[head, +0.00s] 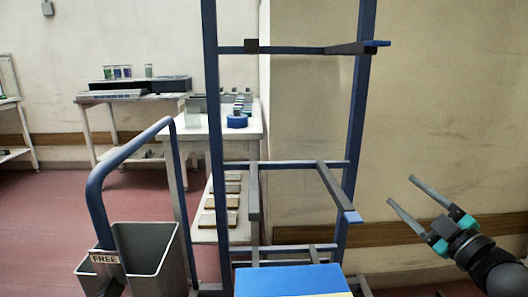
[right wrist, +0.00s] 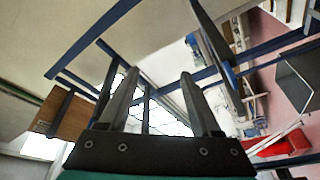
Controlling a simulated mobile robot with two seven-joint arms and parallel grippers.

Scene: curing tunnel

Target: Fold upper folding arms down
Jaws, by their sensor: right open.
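A rack with blue posts (head: 357,120) stands in the middle of the head view. On its top crossbar, the right upper folding arm (head: 348,48) sticks out level, with a blue tip. The left upper folding arm (head: 251,46) shows only as a dark block, apparently seen end on. My right gripper (head: 400,190) is open and empty, right of the rack and below the top crossbar, touching nothing. Its fingers (right wrist: 158,76) also show in the right wrist view, with a dark, blue-edged bar (right wrist: 215,45) close by; I cannot tell which arm that is. My left gripper is out of view.
Two middle arms (head: 338,188) stick out from the rack below. A blue object (head: 290,281) lies low at the front. A grey bin (head: 146,248) labelled FREE, with a blue curved tube (head: 128,150), stands left. A white table (head: 190,124) is behind the rack.

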